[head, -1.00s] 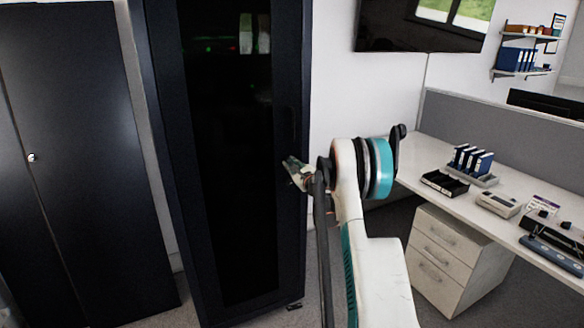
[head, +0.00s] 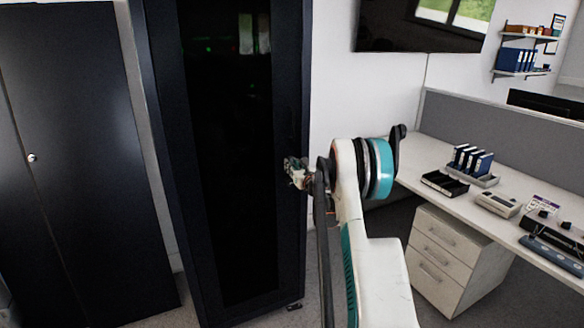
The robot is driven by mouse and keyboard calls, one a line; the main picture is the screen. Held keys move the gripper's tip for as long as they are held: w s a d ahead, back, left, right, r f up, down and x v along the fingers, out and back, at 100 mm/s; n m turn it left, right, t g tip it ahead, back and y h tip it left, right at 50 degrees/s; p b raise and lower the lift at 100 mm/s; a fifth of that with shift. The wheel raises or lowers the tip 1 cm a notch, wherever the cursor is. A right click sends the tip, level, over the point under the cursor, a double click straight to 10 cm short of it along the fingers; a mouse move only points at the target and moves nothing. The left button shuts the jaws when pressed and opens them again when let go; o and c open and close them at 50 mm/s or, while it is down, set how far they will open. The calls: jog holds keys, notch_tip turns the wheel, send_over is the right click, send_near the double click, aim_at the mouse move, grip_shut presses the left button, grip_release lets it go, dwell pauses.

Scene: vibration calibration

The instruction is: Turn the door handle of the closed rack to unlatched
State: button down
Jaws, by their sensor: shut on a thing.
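The closed rack (head: 232,190) is a tall black cabinet with a dark glass door, left of the middle in the head view. Its door is shut in its frame. My gripper (head: 291,166) is at the right edge of the door, at about mid height, where the handle is. It is shut on the door handle, which is dark and mostly hidden behind the gripper and my arm. The handle's exact angle cannot be made out.
A black cupboard (head: 85,170) stands left of the rack. On the right is a white desk (head: 420,150) with binders (head: 473,160) and devices, over a drawer unit (head: 445,250). A dark screen (head: 420,30) hangs on the wall. Grey floor shows between rack and drawers.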

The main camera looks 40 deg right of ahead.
dwell(0.3)
jog(key=c, duration=1.5)
grip_release()
jog(key=v, duration=1.2)
jog(key=shift+f, duration=0.1)
